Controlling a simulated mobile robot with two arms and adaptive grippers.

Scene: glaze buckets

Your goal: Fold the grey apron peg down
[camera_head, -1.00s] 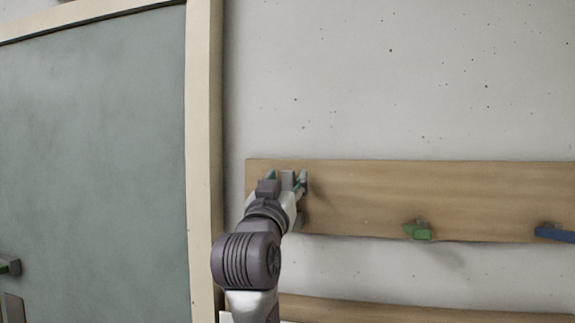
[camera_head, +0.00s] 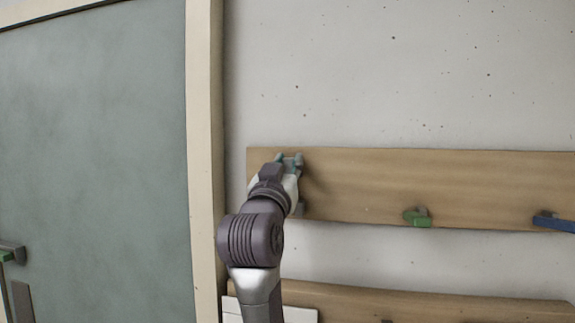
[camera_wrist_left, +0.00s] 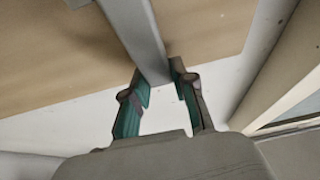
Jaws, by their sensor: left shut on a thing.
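The grey apron peg (camera_wrist_left: 140,35) shows in the left wrist view as a long flat bar that crosses the wooden board from the top edge to my fingertips. My left gripper (camera_wrist_left: 158,75) is shut on its near end, with one teal-padded finger on each side. In the head view my left gripper (camera_head: 289,160) is at the left end of the board, just below its top edge. There the gripper and wrist hide most of the peg. My right gripper is in neither view.
The wooden peg board (camera_head: 370,180) runs right along the pale wall. It carries a green peg (camera_head: 418,217) and a blue peg (camera_head: 555,222). A second wooden strip (camera_head: 420,305) is below. A cream door frame (camera_head: 205,160) and a grey-green door (camera_head: 95,150) stand close at the left.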

